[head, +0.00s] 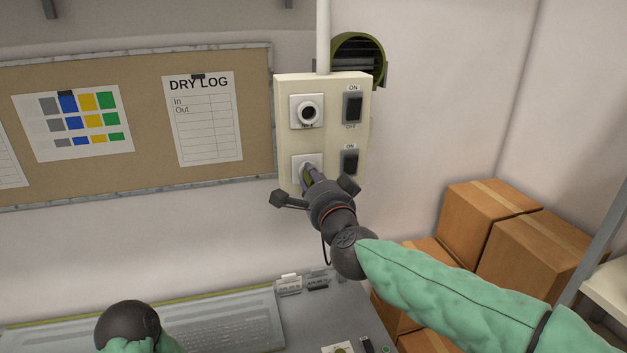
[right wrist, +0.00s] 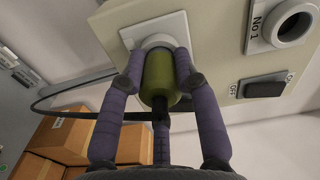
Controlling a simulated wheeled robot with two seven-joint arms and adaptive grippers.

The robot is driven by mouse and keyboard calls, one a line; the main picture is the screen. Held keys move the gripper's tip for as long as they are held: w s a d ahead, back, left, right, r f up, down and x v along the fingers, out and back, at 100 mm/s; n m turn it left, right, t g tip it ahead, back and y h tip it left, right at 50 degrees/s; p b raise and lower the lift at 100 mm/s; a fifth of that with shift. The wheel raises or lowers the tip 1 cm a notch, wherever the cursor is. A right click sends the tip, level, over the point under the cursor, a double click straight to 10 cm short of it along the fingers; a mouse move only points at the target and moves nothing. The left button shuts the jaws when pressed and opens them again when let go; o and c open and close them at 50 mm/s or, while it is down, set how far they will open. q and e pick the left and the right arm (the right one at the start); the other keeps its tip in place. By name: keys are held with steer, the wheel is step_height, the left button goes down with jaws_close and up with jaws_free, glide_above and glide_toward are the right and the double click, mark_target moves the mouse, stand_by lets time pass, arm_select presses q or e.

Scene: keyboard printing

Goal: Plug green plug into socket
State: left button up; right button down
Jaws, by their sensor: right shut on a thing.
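The green plug (right wrist: 160,80) is between the purple fingers of my right gripper (right wrist: 160,85), which is shut on it. In the right wrist view its front end is at the round white socket (right wrist: 158,42) on the cream panel (right wrist: 222,75). I cannot tell how deep it sits. In the head view my right gripper (head: 312,178) reaches the lower left socket (head: 297,163) of the panel (head: 335,90) and mostly hides the plug. A black cable runs from the plug. Of my left arm only a dark rounded part (head: 128,325) shows at the bottom; its fingers are not visible.
An upper socket (head: 308,112), labelled No 1 in the wrist view, is empty. Two black switches (head: 352,108) line the panel's right side. Cardboard boxes (head: 530,250) stand at right. A pinboard (head: 220,150) hangs at left. A grey machine (head: 325,310) stands below.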

stand_by(0.8)
steer(key=c, duration=0.8)
jaws_free()
steer(key=shift+w, duration=0.1)
steer(key=shift+c, duration=0.2)
steer(key=v, duration=0.6)
steer(key=v, duration=1.2)
